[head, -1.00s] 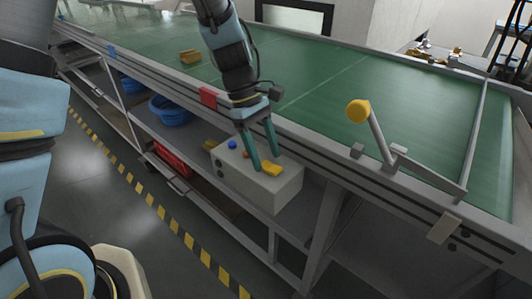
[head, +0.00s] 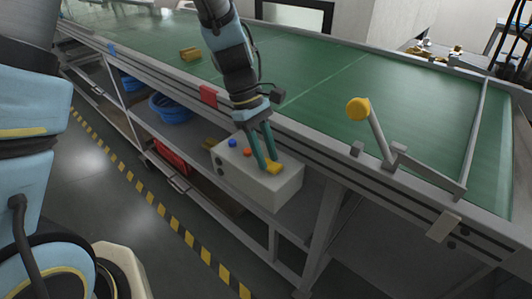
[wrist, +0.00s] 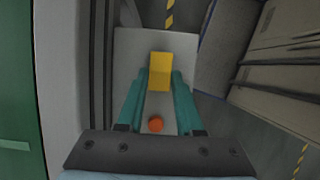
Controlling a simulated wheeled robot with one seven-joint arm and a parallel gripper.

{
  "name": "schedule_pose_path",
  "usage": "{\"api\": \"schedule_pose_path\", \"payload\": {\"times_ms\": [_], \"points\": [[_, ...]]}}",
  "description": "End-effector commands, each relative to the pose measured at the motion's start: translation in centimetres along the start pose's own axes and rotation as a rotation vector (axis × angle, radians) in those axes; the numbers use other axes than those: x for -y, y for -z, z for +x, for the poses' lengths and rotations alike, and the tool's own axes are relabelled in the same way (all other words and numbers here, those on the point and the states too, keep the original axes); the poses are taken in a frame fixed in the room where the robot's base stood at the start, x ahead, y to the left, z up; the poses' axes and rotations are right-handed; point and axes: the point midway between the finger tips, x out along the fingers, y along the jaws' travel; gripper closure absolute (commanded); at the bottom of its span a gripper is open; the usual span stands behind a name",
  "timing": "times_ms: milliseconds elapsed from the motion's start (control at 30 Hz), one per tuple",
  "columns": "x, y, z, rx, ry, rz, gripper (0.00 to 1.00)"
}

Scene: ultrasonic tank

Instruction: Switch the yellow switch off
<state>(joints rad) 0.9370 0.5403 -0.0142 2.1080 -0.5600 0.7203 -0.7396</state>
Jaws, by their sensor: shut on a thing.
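The yellow switch (head: 273,168) is a small yellow block on top of a light grey control box (head: 282,190). In the head view my gripper (head: 268,165) reaches down to it from above. In the wrist view the yellow switch (wrist: 161,70) sits between the tips of my two teal fingers (wrist: 161,78), which are shut on it. An orange-red button (head: 248,152) and a blue button (head: 232,143) are on the same box top. The orange-red button (wrist: 156,124) also shows between my fingers, nearer the palm. The switch's lower part is partly hidden.
The box stands on a grey shelf beside a green conveyor (head: 330,80) with a metal rail. A blue bowl (head: 171,108) and a red crate (head: 172,160) are left. Striped floor is in front.

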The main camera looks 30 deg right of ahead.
Motion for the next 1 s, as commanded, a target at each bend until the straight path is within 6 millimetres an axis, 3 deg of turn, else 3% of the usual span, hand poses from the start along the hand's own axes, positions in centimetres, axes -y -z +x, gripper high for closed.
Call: {"api": "schedule_pose_path", "payload": {"times_ms": [267,700,1000], "points": [[0.0,-0.1,-0.1,-0.008,0.002,0.001,1.0],[0.1,-1.1,-0.2,-0.262,0.006,0.003,1.0],[0.1,-1.0,0.1,-0.295,0.002,0.0,1.0]]}}
